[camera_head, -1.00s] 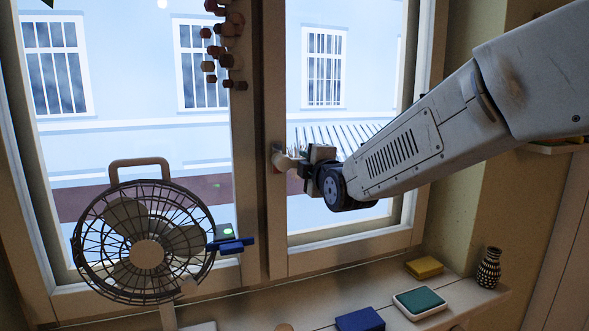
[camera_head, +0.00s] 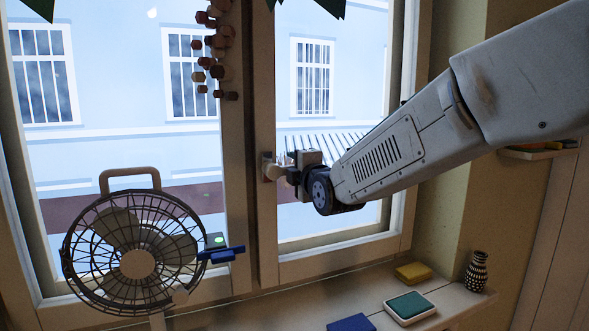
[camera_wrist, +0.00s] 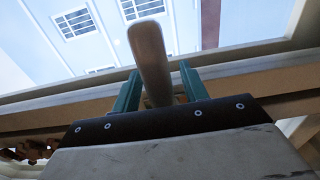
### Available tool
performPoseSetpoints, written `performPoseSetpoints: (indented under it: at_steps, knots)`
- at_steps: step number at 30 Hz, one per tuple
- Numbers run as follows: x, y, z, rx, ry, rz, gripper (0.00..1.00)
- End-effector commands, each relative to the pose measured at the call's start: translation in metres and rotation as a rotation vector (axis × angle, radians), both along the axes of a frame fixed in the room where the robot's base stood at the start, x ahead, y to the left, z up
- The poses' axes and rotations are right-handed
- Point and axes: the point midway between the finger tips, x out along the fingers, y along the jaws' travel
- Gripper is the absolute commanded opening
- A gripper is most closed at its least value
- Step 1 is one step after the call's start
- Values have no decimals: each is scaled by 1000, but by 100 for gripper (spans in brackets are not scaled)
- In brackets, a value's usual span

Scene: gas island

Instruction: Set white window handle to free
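The white window handle (camera_head: 269,167) sits on the middle frame of the window in the head view. My gripper (camera_head: 289,171) is at the handle from the right, and its dark wrist parts hide much of the contact. In the wrist view the pale handle (camera_wrist: 152,62) runs between the two green fingers of my gripper (camera_wrist: 160,88). Narrow gaps show on both sides of the handle, so the fingers look open around it. The window sash (camera_head: 262,215) looks closed against its frame.
A wire-caged fan (camera_head: 137,263) stands at the left before the window. Below, the sill (camera_head: 300,307) holds a blue block (camera_head: 351,323), a teal-topped box (camera_head: 410,307), a yellow sponge (camera_head: 413,272) and a patterned vase (camera_head: 477,270). Hanging beads (camera_head: 212,45) are above.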

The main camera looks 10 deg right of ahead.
Motion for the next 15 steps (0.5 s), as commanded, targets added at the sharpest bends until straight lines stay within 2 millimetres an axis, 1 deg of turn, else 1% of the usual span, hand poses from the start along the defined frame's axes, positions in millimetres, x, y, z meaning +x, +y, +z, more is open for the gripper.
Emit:
performPoseSetpoints:
  at_steps: [5,8,11,15]
  knots:
    - [0,-2,0,1,1,-3,44]
    - [-6,-3,0,2,1,-3,44]
    - [-19,-5,0,1,0,-1,44]
    - [-44,-9,1,1,-1,-1,44]
